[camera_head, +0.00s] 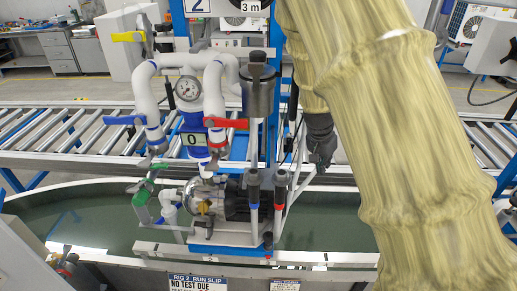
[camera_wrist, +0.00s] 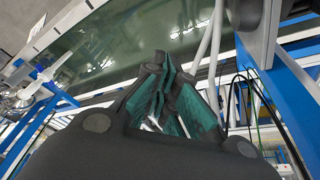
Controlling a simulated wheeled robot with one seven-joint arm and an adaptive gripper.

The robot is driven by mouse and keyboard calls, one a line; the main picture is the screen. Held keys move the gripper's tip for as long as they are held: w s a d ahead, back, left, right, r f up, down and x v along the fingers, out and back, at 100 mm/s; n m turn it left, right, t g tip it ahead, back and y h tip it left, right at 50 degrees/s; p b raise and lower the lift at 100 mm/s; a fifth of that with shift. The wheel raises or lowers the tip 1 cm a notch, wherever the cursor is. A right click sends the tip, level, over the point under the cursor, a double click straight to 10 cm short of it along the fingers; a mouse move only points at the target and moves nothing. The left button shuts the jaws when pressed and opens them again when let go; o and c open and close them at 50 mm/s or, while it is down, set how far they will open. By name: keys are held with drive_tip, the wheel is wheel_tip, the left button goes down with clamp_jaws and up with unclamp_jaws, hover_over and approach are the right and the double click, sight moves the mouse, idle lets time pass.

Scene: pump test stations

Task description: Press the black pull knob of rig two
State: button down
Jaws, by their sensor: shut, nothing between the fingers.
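Rig two (camera_head: 215,165) stands left of centre in the head view, with white pipes, a gauge, a pump and coloured lever handles. Two upright black grips, one with a blue band (camera_head: 253,187) and one with a red band (camera_head: 281,187), stand at its front right. A dark cap (camera_head: 257,57) tops a grey cylinder. I cannot tell which of these dark parts, if any, is the black pull knob. My gripper (camera_head: 322,163) hangs just right of the rig, apart from the black grips. In the wrist view its teal-padded fingers (camera_wrist: 163,68) are shut and empty.
A green-water tank (camera_head: 110,220) lies below the rig, with a roller conveyor (camera_head: 60,130) behind it. A blue post (camera_head: 272,100) rises beside the grey cylinder. In the wrist view a blue frame (camera_wrist: 275,75) and loose cables are close on the right.

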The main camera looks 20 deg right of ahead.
drive_tip(key=s+a+f+n+b, duration=0.1)
drive_tip(key=s+a+f+n, duration=0.15)
drive_tip(key=s+f, duration=0.65)
drive_tip(key=s+a+f+n+b, duration=0.1)
drive_tip(key=s+a+f+n, duration=0.3)
drive_tip(key=f, duration=0.9)
drive_tip(key=s+a+f+n+y, duration=0.1)
drive_tip(key=s+a+f, duration=0.2)
drive_tip(key=s, duration=0.5)
drive_tip(key=s+a+f+n+y+b, duration=0.1)
drive_tip(key=s+a+f, duration=0.3)
drive_tip(key=s, duration=0.4)
drive_tip(key=s+a+f+n+g+y, duration=0.1)
drive_tip(key=s+a+f+n, duration=0.2)
drive_tip(key=s+f, duration=0.3)
drive_tip(key=shift+s+a, duration=0.55)
drive_tip(key=shift+s, duration=0.5)
